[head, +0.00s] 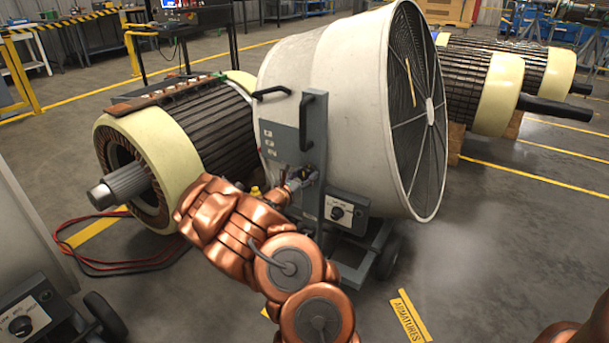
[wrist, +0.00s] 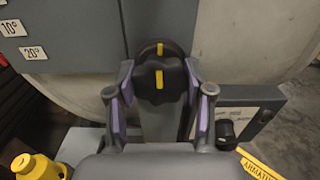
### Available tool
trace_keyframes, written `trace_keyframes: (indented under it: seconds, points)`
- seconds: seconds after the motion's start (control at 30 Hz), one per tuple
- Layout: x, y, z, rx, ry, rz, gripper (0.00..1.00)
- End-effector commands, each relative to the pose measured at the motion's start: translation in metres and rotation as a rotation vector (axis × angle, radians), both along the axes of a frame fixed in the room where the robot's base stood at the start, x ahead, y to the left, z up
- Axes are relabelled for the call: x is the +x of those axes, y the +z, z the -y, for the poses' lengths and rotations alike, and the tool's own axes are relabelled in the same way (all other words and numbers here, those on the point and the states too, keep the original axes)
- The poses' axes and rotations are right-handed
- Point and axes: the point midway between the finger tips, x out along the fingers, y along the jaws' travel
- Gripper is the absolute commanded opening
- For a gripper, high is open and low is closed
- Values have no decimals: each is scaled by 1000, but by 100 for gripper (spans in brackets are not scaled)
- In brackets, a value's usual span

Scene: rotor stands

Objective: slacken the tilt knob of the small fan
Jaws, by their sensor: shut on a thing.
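The fan (head: 335,75) is a big pale drum with a dark grille, on a grey wheeled stand in the middle of the head view. Its tilt knob (wrist: 160,88) is black and lobed with a yellow mark, and sits on the stand's grey side. A second yellow mark is on the black part just above it, and the two look lined up. My gripper (wrist: 161,82) has its two purple-padded fingers on either side of the knob, shut on it. In the head view my gripper (head: 300,178) is small and the knob is hard to make out.
A control box (head: 350,211) with a black dial is on the stand, right of the knob. Grey plates with degree labels (wrist: 33,52) are at upper left in the wrist view. A wound rotor (head: 205,125) lies behind left. Part of another fan unit (head: 25,318) is at lower left.

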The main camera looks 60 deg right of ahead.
Motion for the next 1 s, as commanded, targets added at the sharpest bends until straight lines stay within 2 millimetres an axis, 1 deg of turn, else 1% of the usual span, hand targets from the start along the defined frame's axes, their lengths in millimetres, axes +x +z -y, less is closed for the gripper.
trace_keyframes:
  seconds: [0.27, 1.0]
  points:
    - [1, 5, 0, -2, 1, -168, 17]
    - [1, -1, 0, -33, 0, -867, 17]
